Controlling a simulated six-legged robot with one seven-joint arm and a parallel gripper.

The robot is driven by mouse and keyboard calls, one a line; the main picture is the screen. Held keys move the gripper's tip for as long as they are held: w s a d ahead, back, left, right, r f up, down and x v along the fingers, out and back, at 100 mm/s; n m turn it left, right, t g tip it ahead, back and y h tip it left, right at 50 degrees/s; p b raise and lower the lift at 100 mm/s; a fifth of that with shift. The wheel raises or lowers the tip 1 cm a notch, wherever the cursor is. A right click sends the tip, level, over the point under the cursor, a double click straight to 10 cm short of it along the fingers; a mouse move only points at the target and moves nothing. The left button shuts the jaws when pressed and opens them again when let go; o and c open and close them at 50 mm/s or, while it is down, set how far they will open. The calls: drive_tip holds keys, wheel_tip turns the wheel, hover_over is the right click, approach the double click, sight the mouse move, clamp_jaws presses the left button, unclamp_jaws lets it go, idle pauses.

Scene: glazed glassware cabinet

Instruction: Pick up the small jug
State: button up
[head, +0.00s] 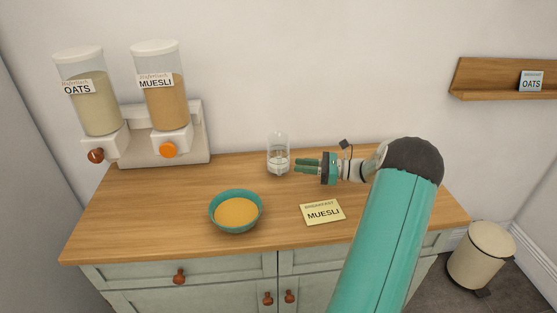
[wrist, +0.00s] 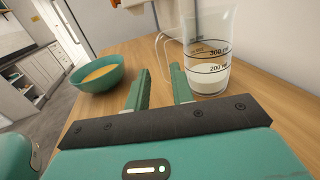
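The small jug (head: 278,158) is clear, with black volume marks and white liquid in its lower part. It stands upright on the wooden counter near the wall. In the wrist view the jug (wrist: 210,62) is beyond my right-hand finger and to its right, outside the gap between the fingers. My gripper (head: 297,165) is just right of the jug in the head view, fingers pointing left towards it. In the wrist view my gripper (wrist: 156,78) is open with nothing between its fingers. I cannot tell whether a finger touches the jug.
A teal bowl (head: 236,227) of orange-brown food and a yellow MUESLI card (head: 323,212) are on the counter (head: 165,220). An OATS dispenser (head: 95,105) and a MUESLI dispenser (head: 162,100) stand at the back left.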

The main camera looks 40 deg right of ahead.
sight(279, 159)
drive_tip(key=x, duration=0.9)
drive_tip(key=shift+w+a, duration=0.1)
drive_tip(key=shift+w, duration=0.3)
drive_tip(key=shift+c, duration=0.4)
clamp_jaws()
